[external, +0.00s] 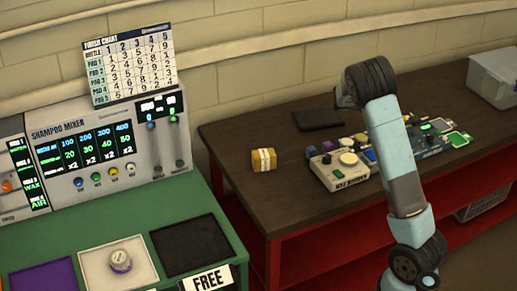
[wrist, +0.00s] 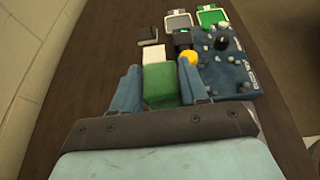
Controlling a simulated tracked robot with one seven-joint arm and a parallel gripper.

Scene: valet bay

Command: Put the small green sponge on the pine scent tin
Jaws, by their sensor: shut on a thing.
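The small green sponge (wrist: 160,86) sits between the two blue fingers of my gripper (wrist: 159,76) in the wrist view, and the gripper is shut on it. A white block (wrist: 153,55) shows at the sponge's far end; I cannot tell whether it is part of the sponge. In the external view my arm hides the gripper's tips and the sponge. Two flat square things, one grey-topped (wrist: 178,21) and one green (wrist: 212,16), lie farther along the bench; I cannot tell which, if either, is the pine scent tin.
A blue panel with knobs (wrist: 226,68) stands right of the gripper, with a yellow round piece (wrist: 188,57) beside it. On the brown bench (external: 285,205) are a cream control box (external: 341,172), a yellow banded block (external: 263,160) and a dark flat pad (external: 318,119).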

